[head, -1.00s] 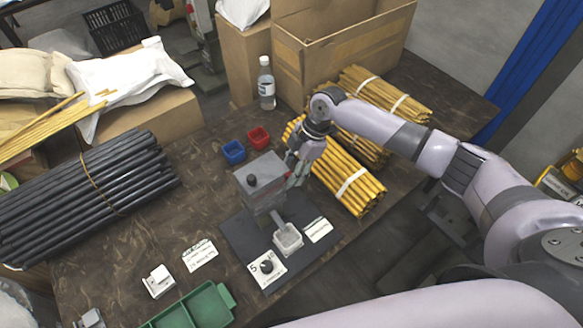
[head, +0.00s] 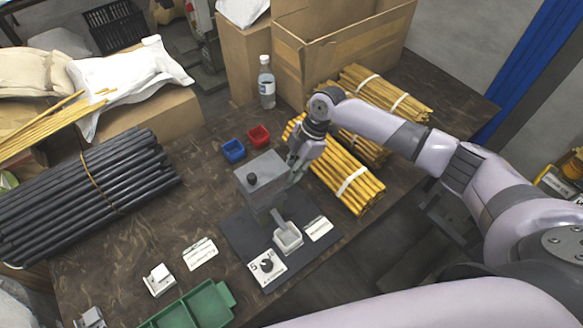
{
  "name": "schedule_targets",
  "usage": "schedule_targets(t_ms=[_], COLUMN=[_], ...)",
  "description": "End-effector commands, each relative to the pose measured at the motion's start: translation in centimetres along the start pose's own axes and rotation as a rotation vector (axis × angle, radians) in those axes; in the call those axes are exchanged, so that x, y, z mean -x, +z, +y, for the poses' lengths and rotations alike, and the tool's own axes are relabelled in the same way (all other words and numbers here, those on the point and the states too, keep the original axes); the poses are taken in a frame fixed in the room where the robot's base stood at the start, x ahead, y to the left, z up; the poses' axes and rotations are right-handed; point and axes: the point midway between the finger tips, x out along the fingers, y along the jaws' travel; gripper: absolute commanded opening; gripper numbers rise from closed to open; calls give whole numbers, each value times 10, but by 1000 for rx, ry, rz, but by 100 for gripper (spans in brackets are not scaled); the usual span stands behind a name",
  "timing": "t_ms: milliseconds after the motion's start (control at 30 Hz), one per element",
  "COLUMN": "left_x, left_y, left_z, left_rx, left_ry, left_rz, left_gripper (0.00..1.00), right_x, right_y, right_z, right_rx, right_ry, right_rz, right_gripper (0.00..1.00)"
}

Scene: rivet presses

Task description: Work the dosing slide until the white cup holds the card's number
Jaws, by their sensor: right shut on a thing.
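The grey dosing box (head: 262,180) with a dark knob on top stands on a dark mat (head: 240,232). A chute slopes from its front to the white cup (head: 288,240), which stands upright on the mat. What is in the cup is too small to tell. My right gripper (head: 293,178) is at the right side of the box, shut on the dosing slide, which its fingers mostly hide. A white printed card (head: 319,229) lies right of the cup and another card (head: 200,253) lies on the table; their print is unreadable. My left gripper is out of view.
A dial plate (head: 267,266) sits at the mat's front. A green tray (head: 205,308) and a small white block (head: 159,280) are in front. Blue (head: 233,151) and red (head: 258,137) bins stand behind the box. Yellow rod bundles (head: 345,178) lie close to my right gripper.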

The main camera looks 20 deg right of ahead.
Motion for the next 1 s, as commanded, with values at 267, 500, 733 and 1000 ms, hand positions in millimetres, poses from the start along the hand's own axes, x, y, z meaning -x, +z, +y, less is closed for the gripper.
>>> schedule_targets(t_ms=[267, 500, 733, 1000], left_x=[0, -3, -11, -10], left_y=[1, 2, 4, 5], left_z=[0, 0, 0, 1], left_rx=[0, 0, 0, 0], left_ry=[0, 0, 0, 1], left_rz=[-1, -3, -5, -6], left_gripper=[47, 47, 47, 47], right_x=[0, 2, 14, 16], right_y=[0, 7, 35, 37], right_z=[0, 2, 11, 12], right_rx=[0, -2, -1, -2], right_ry=[0, 1, 2, 4], right_rz=[0, -1, -2, -4], right_gripper=[0, 0, 0, 19])
